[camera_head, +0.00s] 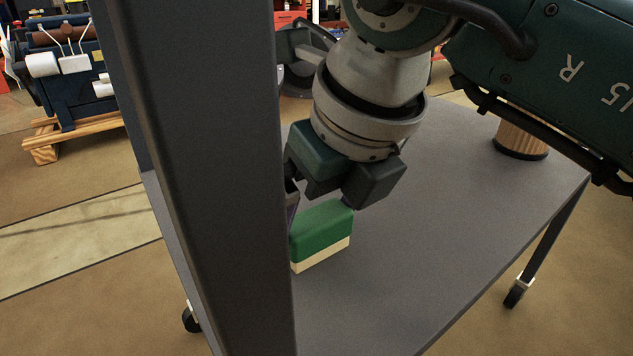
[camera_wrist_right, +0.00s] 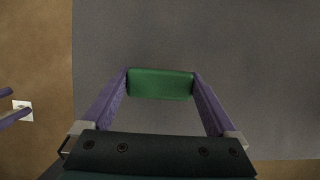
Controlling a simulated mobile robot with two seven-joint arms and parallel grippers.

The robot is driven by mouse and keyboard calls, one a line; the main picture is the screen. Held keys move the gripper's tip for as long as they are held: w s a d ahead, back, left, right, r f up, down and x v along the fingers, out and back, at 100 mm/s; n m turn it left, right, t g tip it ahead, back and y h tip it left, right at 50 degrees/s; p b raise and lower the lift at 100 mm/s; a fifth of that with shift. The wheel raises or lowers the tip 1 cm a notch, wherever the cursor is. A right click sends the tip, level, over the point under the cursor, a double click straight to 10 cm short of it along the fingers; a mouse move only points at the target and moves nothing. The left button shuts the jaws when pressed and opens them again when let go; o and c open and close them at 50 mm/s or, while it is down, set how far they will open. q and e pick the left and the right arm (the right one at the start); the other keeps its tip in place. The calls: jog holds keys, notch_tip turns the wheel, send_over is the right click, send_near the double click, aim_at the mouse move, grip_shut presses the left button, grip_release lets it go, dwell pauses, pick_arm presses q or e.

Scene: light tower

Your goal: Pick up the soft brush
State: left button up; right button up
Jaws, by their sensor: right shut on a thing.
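The soft brush (camera_head: 322,232) has a green body over a cream lower layer. It is at the grey table top in the head view, below my right gripper (camera_head: 322,203). I cannot tell whether its underside touches the table. In the right wrist view the green top of the brush (camera_wrist_right: 160,84) lies between the two purple fingers of my right gripper (camera_wrist_right: 160,86), which are shut on its two ends. In the head view a dark post hides part of the fingers.
The grey wheeled table (camera_head: 420,270) has free room in front and to the right of the brush. A ribbed wooden cylinder (camera_head: 520,140) stands at the back right. A dark upright post (camera_head: 205,180) blocks the left side. A machine on a wooden pallet (camera_head: 75,135) stands beyond.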

aim_at(322, 219)
jog(key=shift+c, duration=1.4)
jog(key=shift+r+p, duration=0.55)
jog(key=shift+r, duration=0.1)
notch_tip(322, 219, up, 3)
jog(key=shift+f+p, duration=0.2)
jog(key=shift+p, duration=0.8)
jog(key=shift+s+d+p, duration=0.65)
jog(key=shift+s+d, duration=0.1)
jog(key=shift+s, duration=0.15)
jog(key=s+d+p, duration=0.5)
jog(key=s+d, duration=0.4)
jog(key=s, duration=0.4)
jog(key=shift+f, duration=0.2)
jog(key=shift+w, duration=0.1)
